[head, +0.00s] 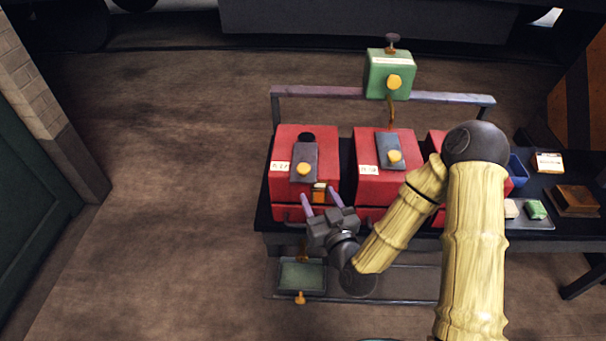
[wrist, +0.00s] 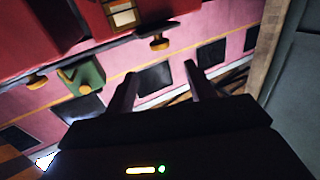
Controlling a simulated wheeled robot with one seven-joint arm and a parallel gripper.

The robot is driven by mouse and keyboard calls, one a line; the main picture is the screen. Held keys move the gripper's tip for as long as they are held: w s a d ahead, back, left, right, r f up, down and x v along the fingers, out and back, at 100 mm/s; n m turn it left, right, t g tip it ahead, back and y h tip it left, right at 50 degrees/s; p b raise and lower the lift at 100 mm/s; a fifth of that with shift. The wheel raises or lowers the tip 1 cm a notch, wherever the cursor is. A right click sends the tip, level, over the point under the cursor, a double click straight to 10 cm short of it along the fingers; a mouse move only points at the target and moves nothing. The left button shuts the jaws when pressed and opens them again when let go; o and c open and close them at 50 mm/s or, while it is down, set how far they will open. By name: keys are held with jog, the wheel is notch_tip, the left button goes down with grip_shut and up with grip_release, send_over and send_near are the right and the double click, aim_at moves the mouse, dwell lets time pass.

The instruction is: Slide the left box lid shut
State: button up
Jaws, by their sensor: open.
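The left red box (head: 322,145) stands at the left end of the dark bench. Its grey sliding lid (head: 304,150) with a yellow knob (head: 303,169) lies on the sloped top. A dark round opening (head: 306,137) shows uncovered just beyond the lid's far edge. My gripper (head: 320,194) is open and empty at the box's front edge, nearer the camera than the knob and slightly to its right. In the wrist view my open fingers (wrist: 160,70) have nothing between them. I cannot tell whether they touch the box.
The middle red box (head: 369,184) with its own grey lid stands to the right; my arm partly hides a third red box. A green box (head: 378,68) sits at a metal rail behind. A green tray (head: 302,276) is below the bench front. Floor to the left is clear.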

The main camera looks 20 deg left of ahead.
aim_at(306, 172)
jog(key=shift+w+a+f+b, duration=0.1)
jog(key=shift+w+f+b, duration=0.1)
jog(key=shift+b, duration=0.15)
jog(key=b+x, duration=0.1)
jog(key=x, duration=1)
jog(key=shift+w+a+r, duration=0.1)
jog(key=shift+a+r, duration=0.05)
jog(key=shift+r, duration=0.05)
grip_shut()
jog(key=shift+w, duration=0.1)
